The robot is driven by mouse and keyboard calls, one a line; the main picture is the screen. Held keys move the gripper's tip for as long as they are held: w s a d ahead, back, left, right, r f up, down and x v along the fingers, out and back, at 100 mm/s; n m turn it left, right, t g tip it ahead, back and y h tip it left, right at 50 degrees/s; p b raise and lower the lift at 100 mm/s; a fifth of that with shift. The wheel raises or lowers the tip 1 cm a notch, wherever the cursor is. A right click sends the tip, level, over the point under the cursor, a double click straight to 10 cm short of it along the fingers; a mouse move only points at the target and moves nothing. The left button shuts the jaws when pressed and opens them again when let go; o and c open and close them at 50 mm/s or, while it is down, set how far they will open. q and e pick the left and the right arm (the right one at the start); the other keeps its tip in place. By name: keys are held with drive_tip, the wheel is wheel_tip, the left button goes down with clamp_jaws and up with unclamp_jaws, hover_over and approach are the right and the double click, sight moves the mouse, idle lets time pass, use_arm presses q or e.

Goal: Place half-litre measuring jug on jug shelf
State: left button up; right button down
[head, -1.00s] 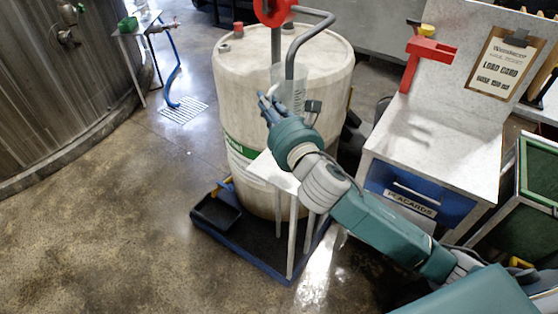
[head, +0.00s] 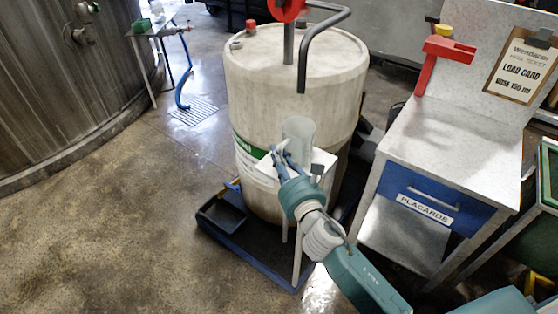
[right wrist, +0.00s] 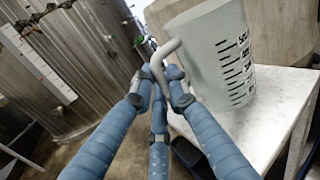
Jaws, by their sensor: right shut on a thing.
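The half-litre measuring jug (head: 300,132) is a clear, upright cup in front of the drum. In the right wrist view the jug (right wrist: 215,52) looks pale grey, with black graduation marks and a bent handle. My right gripper (head: 279,155) is shut on that handle, left of the jug body; its blue fingers (right wrist: 160,82) meet there in the wrist view. The jug shelf (head: 323,162) is a small white stand by the drum, and its top (right wrist: 275,112) lies under the jug. I cannot tell whether the jug base touches it. My left gripper is out of view.
The white drum (head: 260,75) with a red-wheeled pump (head: 287,10) and bent spout (head: 303,70) stands directly behind the shelf, in a dark blue spill tray (head: 248,258). A bench with a blue PLACARDS drawer (head: 430,200) is at the right. The floor at left is clear.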

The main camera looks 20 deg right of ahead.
drive_tip(key=shift+f, duration=0.25)
drive_tip(key=c, duration=2.2)
unclamp_jaws()
drive_tip(key=shift+f, duration=0.1)
drive_tip(key=o, duration=0.5)
drive_tip(key=shift+r, duration=0.25)
drive_tip(key=shift+s+f, duration=0.15)
drive_tip(key=shift+s, duration=0.2)
drive_tip(key=s, duration=0.3)
drive_tip(key=s+b, duration=0.1)
drive_tip(key=s, duration=0.3)
drive_tip(key=s+d, duration=0.1)
drive_tip(key=s, duration=0.3)
drive_tip(key=shift+s+b, duration=0.15)
drive_tip(key=shift+b, duration=0.2)
